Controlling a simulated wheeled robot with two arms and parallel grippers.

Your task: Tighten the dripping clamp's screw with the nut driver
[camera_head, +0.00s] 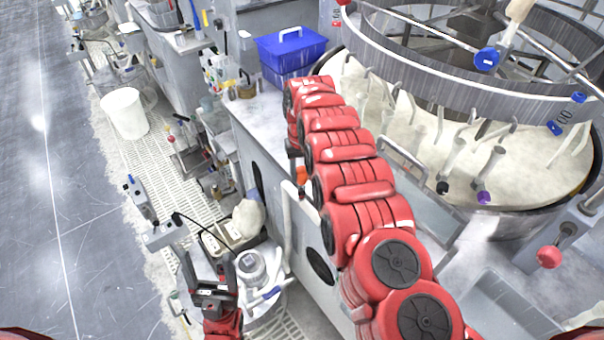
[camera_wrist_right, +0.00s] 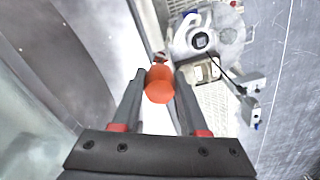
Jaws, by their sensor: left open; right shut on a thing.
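My right gripper (camera_wrist_right: 160,75) is shut on an orange-handled tool, the nut driver (camera_wrist_right: 160,86). In the wrist view the rounded orange handle sits between the two dark fingers, seen nearly end-on, so its shaft and tip are mostly hidden. In the head view the orange handle (camera_head: 302,174) shows beside the grey cabinet's front edge, partly behind my red right arm. My left gripper (camera_head: 208,262) is open and empty, low over the floor area in front of the cabinet. I cannot make out the dripping clamp or its screw in either view.
A blue box (camera_head: 290,52) stands on the counter. The large round polishing platen (camera_head: 400,130) fills the right side. A white bucket (camera_head: 125,114) stands on the floor grating at left. The grey floor at far left is clear.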

